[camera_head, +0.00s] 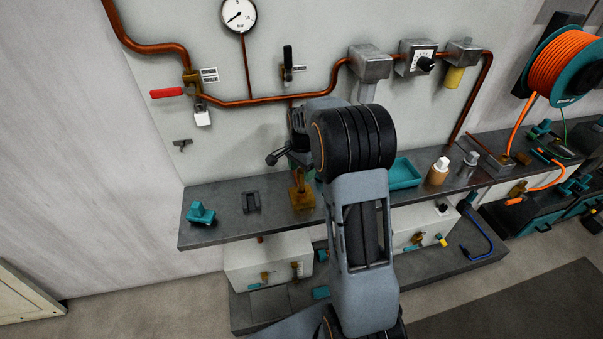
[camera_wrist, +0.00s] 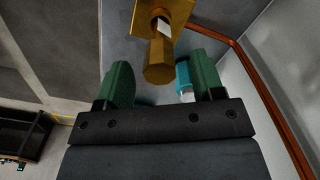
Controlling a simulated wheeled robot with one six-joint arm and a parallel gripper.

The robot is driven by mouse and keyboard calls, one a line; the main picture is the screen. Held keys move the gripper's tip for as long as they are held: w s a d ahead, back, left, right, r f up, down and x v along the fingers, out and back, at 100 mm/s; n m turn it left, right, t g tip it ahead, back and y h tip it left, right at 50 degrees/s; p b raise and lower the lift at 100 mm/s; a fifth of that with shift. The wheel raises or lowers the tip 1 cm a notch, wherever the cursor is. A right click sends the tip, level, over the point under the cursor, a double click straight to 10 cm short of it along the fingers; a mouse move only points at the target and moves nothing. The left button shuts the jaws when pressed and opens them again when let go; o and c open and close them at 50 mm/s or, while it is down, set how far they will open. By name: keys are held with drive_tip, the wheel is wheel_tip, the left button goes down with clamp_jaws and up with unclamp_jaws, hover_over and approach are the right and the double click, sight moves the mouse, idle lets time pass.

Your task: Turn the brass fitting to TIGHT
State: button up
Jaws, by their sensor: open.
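The brass fitting (camera_head: 302,194) stands on the grey shelf in the head view, just left of my arm. In the wrist view the brass fitting (camera_wrist: 159,62) shows a hexagonal end pointing toward my gripper and a wider brass body above it. A small white mark shows on it, too small to read. My gripper (camera_wrist: 162,78) is open, with one green finger on each side of the hexagonal end and visible gaps on both sides. In the head view my arm hides most of the gripper. I cannot make out any TIGHT marking.
Copper pipe (camera_head: 250,102) with a red-handled valve (camera_head: 167,92) and a gauge (camera_head: 238,15) runs along the wall. The shelf (camera_head: 228,227) holds a teal clamp-like part (camera_head: 201,213), a dark bracket (camera_head: 251,202) and a teal tray (camera_head: 405,173). An orange hose reel (camera_head: 560,65) hangs at right.

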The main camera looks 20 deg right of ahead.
drive_tip(key=shift+f, duration=0.95)
